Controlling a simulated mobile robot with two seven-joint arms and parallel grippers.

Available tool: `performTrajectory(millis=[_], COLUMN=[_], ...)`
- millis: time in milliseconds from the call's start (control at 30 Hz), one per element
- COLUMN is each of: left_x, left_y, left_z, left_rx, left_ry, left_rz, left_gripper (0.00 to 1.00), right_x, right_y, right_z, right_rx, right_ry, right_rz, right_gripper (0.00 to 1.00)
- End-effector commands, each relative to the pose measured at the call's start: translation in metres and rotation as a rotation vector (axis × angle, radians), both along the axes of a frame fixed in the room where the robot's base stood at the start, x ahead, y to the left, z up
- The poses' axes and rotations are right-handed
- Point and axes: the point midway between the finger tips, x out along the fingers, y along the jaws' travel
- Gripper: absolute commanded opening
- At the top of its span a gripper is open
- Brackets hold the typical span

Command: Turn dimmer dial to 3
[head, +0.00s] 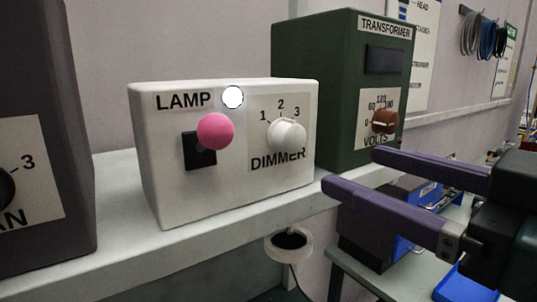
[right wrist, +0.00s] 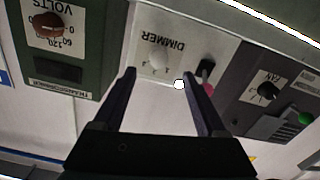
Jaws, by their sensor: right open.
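The dimmer dial (head: 287,135) is a white round knob on the front of the white lamp box (head: 232,198), under the numbers 1, 2 and 3. I cannot tell clearly which number it points to. My right gripper (head: 350,170) is open and empty, with purple fingers, to the right of the dial and apart from it. In the right wrist view, which is upside down, the dial (right wrist: 158,60) shows between the two fingertips, beyond them. My left gripper is not in view.
A pink ball-ended lever (head: 215,131) and a bright white lamp (head: 233,97) are left of the dial. The green transformer box (head: 335,50) with a brown knob (head: 385,121) stands to the right. A dark fan box (head: 50,235) stands left. A tape roll (head: 289,243) hangs below the shelf.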

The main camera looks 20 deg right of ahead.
Motion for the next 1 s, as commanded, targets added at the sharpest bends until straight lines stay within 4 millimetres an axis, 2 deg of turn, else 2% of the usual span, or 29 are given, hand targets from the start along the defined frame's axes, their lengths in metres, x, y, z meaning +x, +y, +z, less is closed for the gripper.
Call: performTrajectory(millis=[167, 400, 633, 800, 1000], left_x=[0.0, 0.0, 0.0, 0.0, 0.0], left_y=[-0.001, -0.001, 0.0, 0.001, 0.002], left_z=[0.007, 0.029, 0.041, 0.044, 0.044], left_rx=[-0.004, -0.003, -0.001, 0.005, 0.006], left_ry=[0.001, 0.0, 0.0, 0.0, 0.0], left_rz=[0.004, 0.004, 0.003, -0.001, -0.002], left_gripper=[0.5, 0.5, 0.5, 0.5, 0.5], right_x=[0.011, 0.05, 0.081, 0.092, 0.094], right_y=[0.002, 0.017, 0.028, 0.033, 0.033], right_z=[0.009, 0.012, 0.008, 0.006, 0.005], right_rx=[0.01, 0.009, 0.008, 0.007, 0.007], right_ry=[-0.032, -0.03, -0.03, -0.028, -0.028], right_rz=[0.001, 0.001, 0.001, 0.002, 0.002], right_gripper=[0.74, 0.74, 0.74, 0.74, 0.74])
